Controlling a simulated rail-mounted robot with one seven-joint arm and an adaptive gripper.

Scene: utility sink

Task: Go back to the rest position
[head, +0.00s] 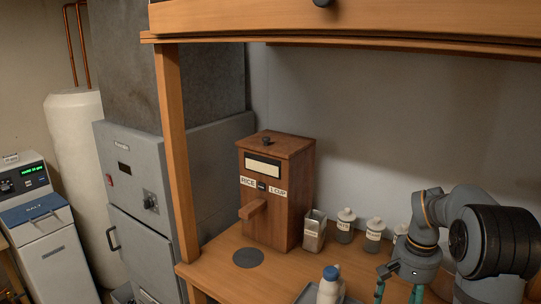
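My gripper (398,293) is at the bottom right of the head view, pointing down over the wooden counter (220,265). Its two teal fingers stand apart with nothing seen between them. The bottom edge of the picture cuts off the fingertips. My dark grey arm bends above it at the right edge. A white bottle with a blue cap (329,287) stands to the left of the gripper, apart from it, at a grey tray (306,294). The lower part of the bottle is out of view.
A wooden rice dispenser (277,195) stands on the counter behind a dark round disc (248,258). A metal tin (314,232) and several white-capped jars (345,226) line the back wall, one partly behind my arm. A wooden shelf (350,20) hangs above; a post (175,150) stands left.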

